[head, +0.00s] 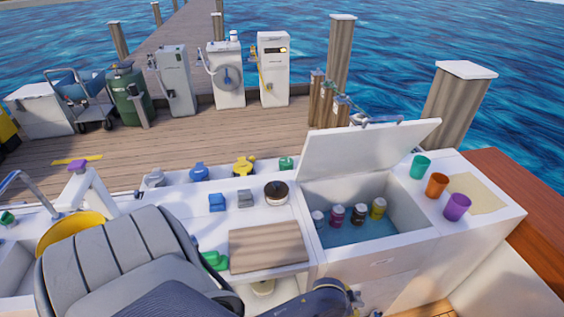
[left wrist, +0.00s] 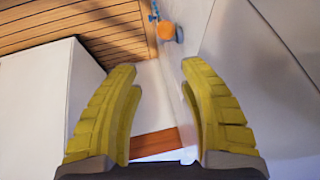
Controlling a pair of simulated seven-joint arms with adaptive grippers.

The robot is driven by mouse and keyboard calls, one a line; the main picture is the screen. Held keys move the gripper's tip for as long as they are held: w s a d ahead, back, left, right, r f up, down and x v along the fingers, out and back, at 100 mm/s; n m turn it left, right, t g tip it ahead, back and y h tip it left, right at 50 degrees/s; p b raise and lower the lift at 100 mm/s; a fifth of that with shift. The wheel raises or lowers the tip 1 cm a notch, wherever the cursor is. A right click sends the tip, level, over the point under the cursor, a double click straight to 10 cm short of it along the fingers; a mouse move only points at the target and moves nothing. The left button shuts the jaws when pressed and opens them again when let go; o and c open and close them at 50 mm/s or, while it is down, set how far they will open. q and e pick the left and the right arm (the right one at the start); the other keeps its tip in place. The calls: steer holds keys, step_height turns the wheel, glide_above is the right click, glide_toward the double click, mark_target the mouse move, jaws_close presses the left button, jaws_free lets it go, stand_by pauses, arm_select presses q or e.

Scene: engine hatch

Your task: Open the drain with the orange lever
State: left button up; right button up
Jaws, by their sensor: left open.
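In the left wrist view, a small round orange part (left wrist: 166,30) shows near the top, mounted beside a pale wall. It may be the orange lever seen end-on, but its shape is too small to tell. A grey round piece touches its right side. My left gripper (left wrist: 160,66) has two yellow ribbed fingers, spread wide with nothing between them. The orange part lies beyond the fingertips, in line with the gap and apart from them. The orange lever and drain do not show in the head view. My right gripper is in neither view.
In the head view, an open cooler (head: 375,232) holds several bottles, its lid (head: 365,150) raised. Cups, including an orange cup (head: 437,185), stand to its right. A seat (head: 130,265) fills the lower left. A white box (left wrist: 45,105) flanks the left finger in the wrist view.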

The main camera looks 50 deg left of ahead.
arm_select(q)
steer(key=s+a+f+n, duration=0.1)
steer(key=s+a+f, duration=0.15)
steer(key=f, duration=0.55)
steer(key=s+a+f, duration=0.1)
steer(key=s+f, duration=0.2)
steer(key=f, duration=0.6)
steer(key=s+a+f+n+g, duration=0.1)
steer(key=s+a+f, duration=0.3)
steer(key=s+f, duration=0.9)
steer(key=shift+s+g+y, duration=0.3)
steer(key=shift+s+y, duration=0.1)
steer(key=shift+s, duration=1.65)
steer(key=shift+a, duration=0.1)
